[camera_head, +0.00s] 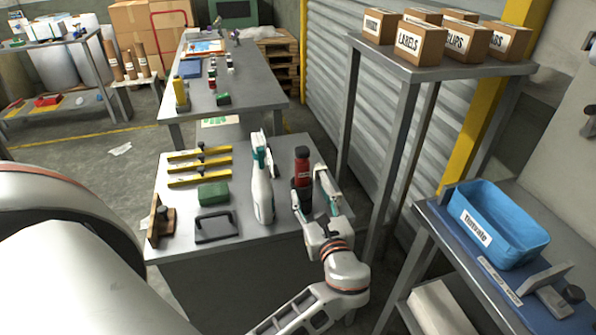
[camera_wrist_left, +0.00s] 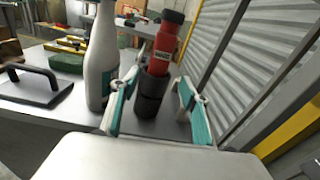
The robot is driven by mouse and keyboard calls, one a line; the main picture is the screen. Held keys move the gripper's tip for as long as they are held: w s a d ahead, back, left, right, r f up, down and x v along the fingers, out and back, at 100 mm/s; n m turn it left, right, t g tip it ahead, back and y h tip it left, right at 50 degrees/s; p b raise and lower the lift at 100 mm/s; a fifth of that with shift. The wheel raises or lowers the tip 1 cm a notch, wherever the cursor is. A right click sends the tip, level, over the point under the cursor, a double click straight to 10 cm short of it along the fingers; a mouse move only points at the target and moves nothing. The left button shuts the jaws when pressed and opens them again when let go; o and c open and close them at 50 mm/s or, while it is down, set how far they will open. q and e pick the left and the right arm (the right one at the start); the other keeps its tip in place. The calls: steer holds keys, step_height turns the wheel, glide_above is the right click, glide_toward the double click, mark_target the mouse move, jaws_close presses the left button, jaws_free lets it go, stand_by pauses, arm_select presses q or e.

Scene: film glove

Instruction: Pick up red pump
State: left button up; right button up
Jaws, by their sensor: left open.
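The red pump (camera_head: 303,162) is a red bottle with a black top and a small label. It stands at the right side of the near grey table (camera_head: 180,228). In the left wrist view the red pump (camera_wrist_left: 164,45) rises from a black cup-like lower part (camera_wrist_left: 151,96), slightly tilted in the picture. My left gripper (camera_head: 311,195) is open at the table's right edge, close to the pump. Its teal-lined fingers (camera_wrist_left: 157,88) show on either side of the black lower part; I cannot tell whether they touch it. My right gripper is not in view.
A white spray bottle (camera_head: 262,195) stands just left of the pump, close to one finger. A green block (camera_head: 213,194), a black-handled plate (camera_head: 216,227) and yellow-black tools (camera_head: 199,165) lie farther left. A tall grey shelf (camera_head: 440,72) stands to the right.

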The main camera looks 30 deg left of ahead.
mark_target(304, 177)
arm_select(q)
steer(key=shift+w+a+r+y, duration=0.2)
steer(key=shift+w+a+r, duration=0.1)
steer(key=shift+a+r, duration=0.2)
steer(key=shift+w+a+r+y, duration=0.2)
steer(key=shift+w+a+r, duration=0.1)
steer(key=shift+a+r, duration=0.15)
steer(key=shift+p+x, duration=0.45)
steer(key=shift+x, duration=2.5)
steer(key=shift+d, duration=0.1)
steer(key=c, duration=1.2)
